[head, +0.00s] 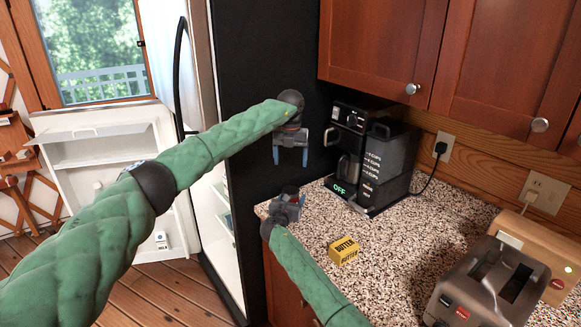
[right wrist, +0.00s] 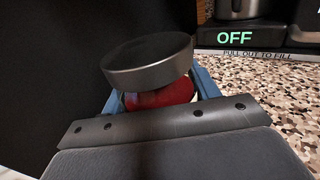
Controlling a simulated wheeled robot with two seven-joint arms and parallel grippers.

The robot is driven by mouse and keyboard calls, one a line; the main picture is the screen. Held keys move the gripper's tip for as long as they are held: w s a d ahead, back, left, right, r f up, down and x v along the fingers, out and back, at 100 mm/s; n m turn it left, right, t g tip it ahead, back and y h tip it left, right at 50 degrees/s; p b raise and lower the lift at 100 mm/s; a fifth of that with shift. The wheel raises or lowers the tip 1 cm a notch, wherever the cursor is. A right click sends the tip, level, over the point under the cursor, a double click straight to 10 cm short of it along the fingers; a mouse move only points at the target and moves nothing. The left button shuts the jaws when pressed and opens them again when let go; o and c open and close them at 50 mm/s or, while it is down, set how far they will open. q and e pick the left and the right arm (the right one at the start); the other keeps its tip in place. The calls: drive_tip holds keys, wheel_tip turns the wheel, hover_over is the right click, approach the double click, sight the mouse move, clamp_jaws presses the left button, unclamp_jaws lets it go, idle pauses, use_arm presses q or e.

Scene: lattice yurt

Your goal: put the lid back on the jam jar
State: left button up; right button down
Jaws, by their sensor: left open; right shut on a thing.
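The jam jar (right wrist: 162,95) shows red between the blue fingers of my right gripper (head: 286,204) in the right wrist view. That gripper is shut on it at the counter's left end. The dark grey round lid (right wrist: 148,64) is over the top of the jar and looks tilted in that view. It hides the jar's rim, so I cannot tell whether it sits flush. My left gripper (head: 291,154) is open and empty, with its fingers pointing down, above the right gripper in the head view.
A coffee maker (head: 374,150) showing OFF stands behind on the speckled counter (head: 400,240). A yellow butter box (head: 343,250) lies near the right forearm. A toaster (head: 487,285) is at the lower right. The open fridge (head: 225,230) is at the left. Mid-counter is clear.

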drive_tip(key=shift+c, duration=1.5)
unclamp_jaws()
drive_tip(key=shift+s+a+r+p, duration=0.1)
drive_tip(key=shift+s+a+p, duration=0.1)
drive_tip(key=shift+s+p, duration=0.35)
drive_tip(key=p+v, duration=0.3)
drive_tip(key=v, duration=0.2)
drive_tip(key=shift+s+a+r, duration=0.1)
drive_tip(key=shift+s+a, duration=0.05)
drive_tip(key=shift+s, duration=0.25)
drive_tip(key=shift+s+a+f, duration=0.15)
drive_tip(key=shift+s+f, duration=0.05)
drive_tip(key=shift+s, duration=0.2)
